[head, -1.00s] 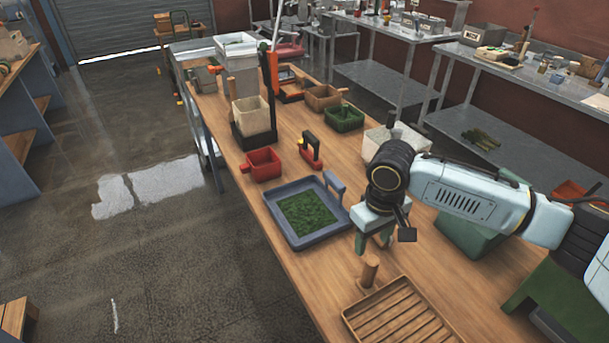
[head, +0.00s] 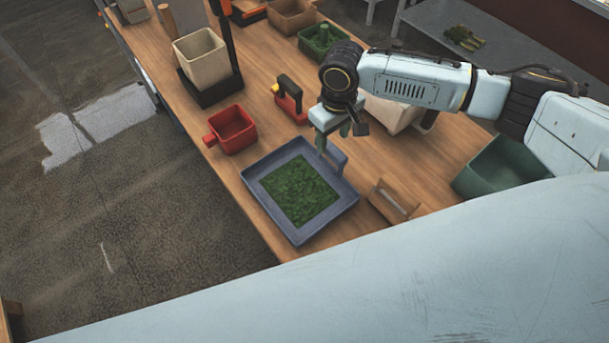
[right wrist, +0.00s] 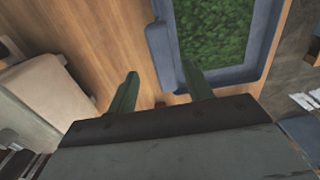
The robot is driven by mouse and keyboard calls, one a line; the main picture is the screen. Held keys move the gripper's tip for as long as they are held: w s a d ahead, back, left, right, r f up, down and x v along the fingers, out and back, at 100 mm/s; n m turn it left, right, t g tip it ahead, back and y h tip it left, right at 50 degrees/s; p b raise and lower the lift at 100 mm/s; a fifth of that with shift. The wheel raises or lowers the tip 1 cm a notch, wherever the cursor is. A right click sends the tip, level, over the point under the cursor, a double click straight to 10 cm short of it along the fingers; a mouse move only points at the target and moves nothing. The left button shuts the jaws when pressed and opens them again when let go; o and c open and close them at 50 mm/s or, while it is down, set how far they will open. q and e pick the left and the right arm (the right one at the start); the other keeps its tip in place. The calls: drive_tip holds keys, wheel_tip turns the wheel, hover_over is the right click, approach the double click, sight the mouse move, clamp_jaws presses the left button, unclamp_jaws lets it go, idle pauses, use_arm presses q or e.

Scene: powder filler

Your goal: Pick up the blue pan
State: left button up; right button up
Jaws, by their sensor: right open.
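The blue pan (head: 262,203) sits on the wooden table near its left edge, with green leafy-looking material (head: 300,190) inside. Its blue handle (head: 331,156) stands at the right rim, partly behind my right gripper. My right gripper (head: 336,142) hangs over the handle side of the pan, open and empty. In the right wrist view, the green fingers (right wrist: 160,88) are spread, and the pan's handle (right wrist: 161,50) shows ahead, roughly between the fingertips. Whether the fingers touch the pan is hard to tell. My left gripper is not in view.
A red box (head: 232,130) and a red-and-black handled tool (head: 290,98) stand behind the pan. A beige bin (head: 202,60) is farther back. A wooden tray (head: 395,203) lies right of the pan, partly hidden by my pale body part. A green bin (head: 500,168) is at right.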

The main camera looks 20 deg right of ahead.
sight(329, 163)
wheel_tip(329, 163, down, 3)
drive_tip(key=shift+w+r, duration=0.1)
drive_tip(key=shift+r, duration=0.05)
drive_tip(key=f, duration=0.5)
drive_tip(key=shift+s+a+p, duration=0.2)
drive_tip(key=shift+s+p, duration=0.1)
drive_tip(key=shift+s, duration=0.05)
clamp_jaws()
